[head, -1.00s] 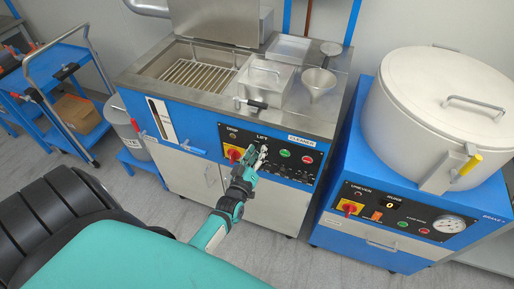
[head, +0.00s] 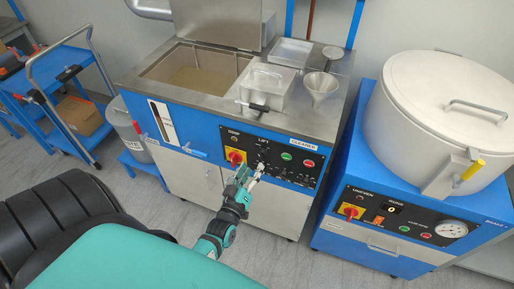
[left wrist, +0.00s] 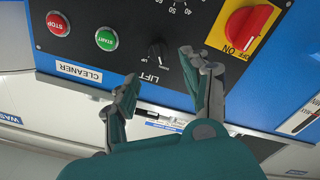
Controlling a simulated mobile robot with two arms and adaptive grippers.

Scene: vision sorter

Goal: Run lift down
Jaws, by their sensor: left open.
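The cleaner (head: 240,200) is a blue and steel machine, with its tank (head: 195,76) open at the top left. Murky brownish liquid shows in the tank and no rack is visible above it. The LIFT switch is a small black knob (left wrist: 158,55) on the black panel, also seen in the head view (head: 262,153). My left gripper (head: 253,172) is open in front of the panel, just below the knob and apart from it. In the left wrist view its two fingers (left wrist: 160,75) stand on either side of the knob, holding nothing. My right gripper is out of view.
A red and yellow main switch (left wrist: 245,27) sits beside the knob. Green start (left wrist: 106,40) and red stop (left wrist: 60,22) buttons are on the other side. A white lidded drum machine (head: 440,120) stands right, a blue cart (head: 70,90) left.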

